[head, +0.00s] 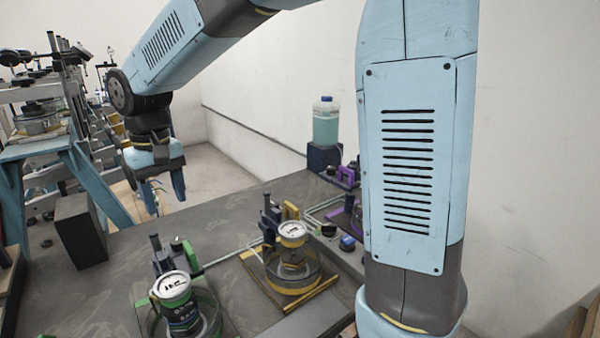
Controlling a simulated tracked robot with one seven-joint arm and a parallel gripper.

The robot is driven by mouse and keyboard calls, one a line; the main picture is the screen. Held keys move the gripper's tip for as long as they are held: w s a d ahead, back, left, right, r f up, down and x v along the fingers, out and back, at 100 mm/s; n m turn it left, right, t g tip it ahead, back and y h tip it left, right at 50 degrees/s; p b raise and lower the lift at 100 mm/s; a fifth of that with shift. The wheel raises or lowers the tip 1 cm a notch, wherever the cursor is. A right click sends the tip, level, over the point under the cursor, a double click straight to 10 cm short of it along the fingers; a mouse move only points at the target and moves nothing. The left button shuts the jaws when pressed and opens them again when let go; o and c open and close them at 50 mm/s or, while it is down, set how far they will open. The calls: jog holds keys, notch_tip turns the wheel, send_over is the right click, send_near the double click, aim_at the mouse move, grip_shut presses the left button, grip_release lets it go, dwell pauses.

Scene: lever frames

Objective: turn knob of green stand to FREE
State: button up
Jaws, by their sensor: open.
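A green stand (173,288) with a dark post and a round base sits on the grey table at the bottom, left of centre. A white-faced round part with dark marks tops it; I cannot read the marks. My gripper (165,202) hangs above and behind the green stand, pointing down. Its blue fingers are apart, with nothing between them, and it is clear of the stand.
A similar yellow stand (291,232) is right of the green one. A purple stand (347,174) and a bottle of teal liquid (325,122) are farther back. A dark block (80,231) and a blue trestle (52,148) stand at left. The grey table (120,258) has bare room left of the stands.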

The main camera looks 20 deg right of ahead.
jog(key=s+d+r+m+t, duration=0.1)
jog(key=s+d+r+t, duration=0.15)
jog(key=d+r, duration=0.5)
jog(key=s+d+m+t, duration=0.1)
jog(key=s+d, duration=0.4)
jog(key=d, duration=0.3)
jog(key=s+d+f+m+t, duration=0.1)
jog(key=s+d+m, duration=0.1)
jog(key=s+d, duration=0.3)
jog(key=shift+s+d+f, duration=0.2)
jog(key=shift+d+f, duration=0.1)
jog(key=shift+d, duration=1.5)
